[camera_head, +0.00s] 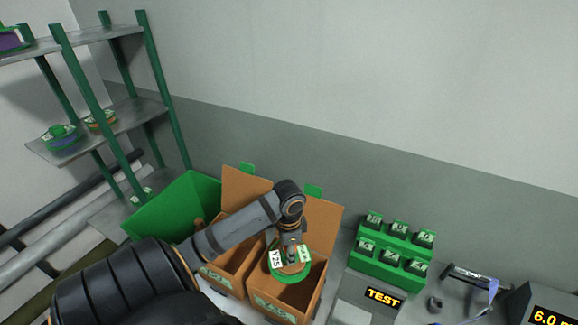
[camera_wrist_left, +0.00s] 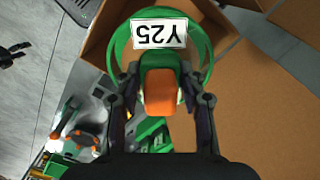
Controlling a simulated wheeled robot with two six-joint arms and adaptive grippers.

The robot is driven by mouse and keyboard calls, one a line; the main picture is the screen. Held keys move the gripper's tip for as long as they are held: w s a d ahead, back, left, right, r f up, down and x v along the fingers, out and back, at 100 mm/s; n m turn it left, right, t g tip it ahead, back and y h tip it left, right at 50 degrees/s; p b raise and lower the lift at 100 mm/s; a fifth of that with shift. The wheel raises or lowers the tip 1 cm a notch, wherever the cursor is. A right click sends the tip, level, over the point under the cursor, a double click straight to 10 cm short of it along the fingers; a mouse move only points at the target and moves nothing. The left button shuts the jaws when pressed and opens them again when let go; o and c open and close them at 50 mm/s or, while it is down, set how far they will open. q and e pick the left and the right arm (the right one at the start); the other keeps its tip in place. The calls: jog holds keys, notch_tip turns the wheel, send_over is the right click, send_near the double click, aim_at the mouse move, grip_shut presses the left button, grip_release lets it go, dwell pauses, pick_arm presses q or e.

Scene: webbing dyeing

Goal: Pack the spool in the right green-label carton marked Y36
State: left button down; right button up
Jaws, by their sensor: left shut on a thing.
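The spool (camera_head: 291,278) has a green rim and a white tag that appears to read Y25. It also shows in the left wrist view (camera_wrist_left: 121,45), with the tag upside down. My left gripper (camera_head: 292,255) is shut on the spool; its fingers (camera_wrist_left: 160,88) flank the raised middle with an orange block. The spool hangs over the opening of the right carton (camera_head: 318,290), overlapping it in the head view; its exact height is unclear. That carton is brown, with its flap up and a green label (camera_head: 274,309) on its front, too small to read. My right gripper is not seen.
A second open carton (camera_head: 228,268) stands just left, beside a green bin (camera_head: 170,205). A green rack with several labelled blocks (camera_head: 392,252) and a TEST sign (camera_head: 384,297) stand right. A shelf (camera_head: 140,110) with more spools is at the far left.

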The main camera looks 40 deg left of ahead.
aim_at(287, 268)
pick_arm(q)
jog(key=shift+s+d+f, duration=0.15)
jog(key=shift+s+d, duration=0.25)
jog(key=shift+s, duration=0.3)
jog(key=shift+f, duration=0.35)
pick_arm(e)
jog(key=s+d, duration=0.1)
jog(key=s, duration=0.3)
pick_arm(q)
jog(key=f, duration=0.3)
jog(key=shift+w+a, duration=0.15)
jog(key=shift+w, duration=0.2)
jog(key=shift+f, duration=0.3)
jog(key=shift+s+f, duration=0.15)
jog(key=shift+f, duration=0.2)
jog(key=shift+f+b, duration=0.4)
jog(key=shift+f, duration=0.35)
jog(key=shift+f+b, duration=0.3)
jog(key=shift+f, duration=0.45)
jog(key=shift+f+b, duration=5.8)
jog(key=shift+f, duration=0.55)
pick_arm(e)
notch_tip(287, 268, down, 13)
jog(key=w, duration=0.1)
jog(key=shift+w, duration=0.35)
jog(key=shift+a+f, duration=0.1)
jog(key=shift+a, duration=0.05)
